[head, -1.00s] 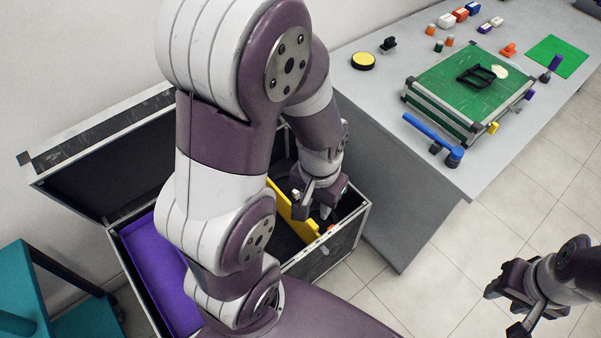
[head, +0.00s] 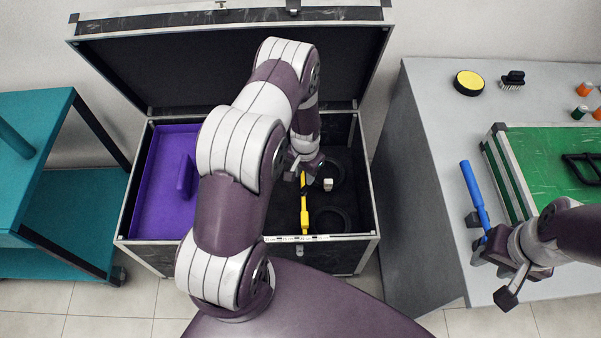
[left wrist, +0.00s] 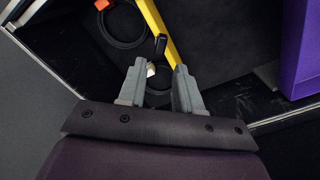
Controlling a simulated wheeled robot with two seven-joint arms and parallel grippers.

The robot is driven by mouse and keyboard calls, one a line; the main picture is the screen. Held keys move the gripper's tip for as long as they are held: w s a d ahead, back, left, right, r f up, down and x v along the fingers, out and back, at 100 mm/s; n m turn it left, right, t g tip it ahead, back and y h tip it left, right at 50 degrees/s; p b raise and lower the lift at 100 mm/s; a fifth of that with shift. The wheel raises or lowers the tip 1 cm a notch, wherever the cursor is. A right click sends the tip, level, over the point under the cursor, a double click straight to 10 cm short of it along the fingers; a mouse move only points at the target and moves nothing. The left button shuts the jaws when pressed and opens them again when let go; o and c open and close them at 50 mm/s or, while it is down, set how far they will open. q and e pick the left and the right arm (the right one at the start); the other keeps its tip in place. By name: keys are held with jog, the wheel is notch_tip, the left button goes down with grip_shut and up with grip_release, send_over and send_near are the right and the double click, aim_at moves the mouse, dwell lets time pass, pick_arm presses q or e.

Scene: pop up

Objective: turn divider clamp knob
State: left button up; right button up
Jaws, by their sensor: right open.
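The yellow divider (head: 304,213) stands in the right part of the open black case (head: 128,243). It also shows in the left wrist view (left wrist: 157,22), where a small dark part (left wrist: 160,45), possibly the clamp knob, sits against it. My left gripper (head: 297,174) is inside the case near the divider's far end. In the left wrist view its fingers (left wrist: 158,72) are apart, with a small pale piece (left wrist: 151,70) visible between them. Whether they touch anything is unclear. My right gripper (head: 491,276) is open and empty, near the bench's front left corner.
A purple tray (head: 160,205) fills the case's left side; the raised lid (head: 200,60) stands behind. Black cable loops (head: 332,218) lie right of the divider. A teal cart (head: 70,210) is left; a grey bench (head: 430,90) with a blue handle (head: 474,190) is right.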

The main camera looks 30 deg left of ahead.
aim_at(304, 189)
pick_arm(q)
jog(key=shift+s+a+f, duration=0.1)
jog(key=shift+a, duration=0.05)
jog(key=shift+a+f+b, duration=0.1)
jog(key=shift+f+b, duration=0.15)
jog(key=shift+b, duration=0.1)
notch_tip(304, 189, down, 7)
jog(key=b, duration=0.6)
jog(key=shift+f, duration=0.15)
grip_shut()
jog(key=m, duration=1)
jog(key=shift+o, duration=1.2)
grip_release()
